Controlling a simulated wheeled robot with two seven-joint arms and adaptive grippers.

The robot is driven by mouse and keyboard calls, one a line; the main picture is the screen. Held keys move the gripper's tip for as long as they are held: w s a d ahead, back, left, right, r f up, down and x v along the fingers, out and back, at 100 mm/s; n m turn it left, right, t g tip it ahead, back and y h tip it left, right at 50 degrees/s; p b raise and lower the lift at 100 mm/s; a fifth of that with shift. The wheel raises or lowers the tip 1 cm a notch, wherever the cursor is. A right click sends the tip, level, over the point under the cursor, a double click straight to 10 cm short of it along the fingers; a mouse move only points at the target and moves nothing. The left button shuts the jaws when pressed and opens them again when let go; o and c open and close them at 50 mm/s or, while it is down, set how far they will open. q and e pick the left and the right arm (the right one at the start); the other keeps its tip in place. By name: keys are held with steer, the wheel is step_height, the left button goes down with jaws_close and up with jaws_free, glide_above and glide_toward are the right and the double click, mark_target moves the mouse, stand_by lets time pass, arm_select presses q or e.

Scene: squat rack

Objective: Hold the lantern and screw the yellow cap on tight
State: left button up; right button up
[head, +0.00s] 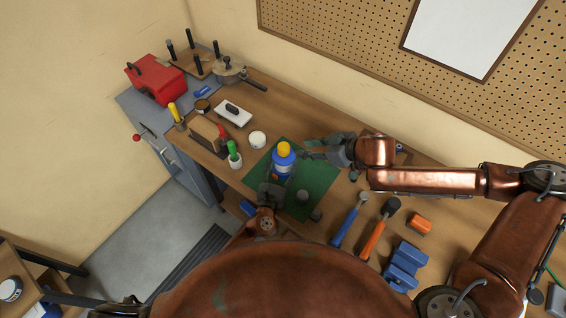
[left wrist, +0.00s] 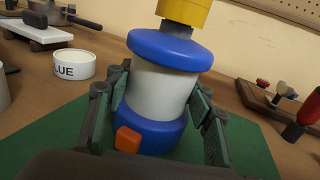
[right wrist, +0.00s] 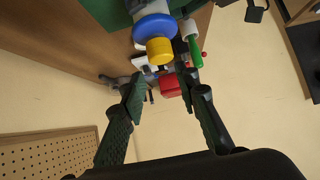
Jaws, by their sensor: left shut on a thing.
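The lantern (head: 281,167) stands upright on the green mat (head: 318,178), with a white body between blue bands. The yellow cap (head: 283,149) sits on its top; whether it is tight cannot be told. My left gripper (head: 272,188) is shut on the lantern from the near side. In the left wrist view, its fingers flank the white body (left wrist: 160,88) and an orange block shows on the lower blue band. My right gripper (head: 305,148) is open and empty, just right of the cap. In the right wrist view, the yellow cap (right wrist: 160,51) lies beyond the parted fingers, not between them.
A white glue tub (head: 257,139) and a green-handled tool (head: 234,153) stand left of the lantern. A blue-handled hammer (head: 349,219), an orange-handled mallet (head: 380,228) and a blue vise-like block (head: 405,266) lie at the right. A pegboard wall (head: 340,40) rises behind the bench.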

steer(key=shift+o, duration=0.9)
steer(key=shift+w, duration=0.1)
steer(key=o, duration=0.4)
steer(key=w+n, duration=0.1)
steer(key=w, duration=0.1)
steer(key=w+h, duration=0.1)
steer(key=w, duration=0.2)
steer(key=w+n+h, duration=0.1)
steer(key=w, duration=0.1)
steer(key=shift+w+a+r+n+t, duration=0.1)
steer(key=shift+w+r+n+t, duration=0.2)
steer(key=shift+w+r+t, duration=0.1)
steer(key=shift+o, duration=0.2)
step_height(320, 180, up, 4)
steer(key=n+g+h, duration=0.6)
steer(key=n+g, duration=0.1)
steer(key=n, duration=0.8)
glide_above(284, 146)
step_height(284, 146, down, 11)
steer(key=shift+f, duration=0.2)
steer(key=shift+c, duration=0.7)
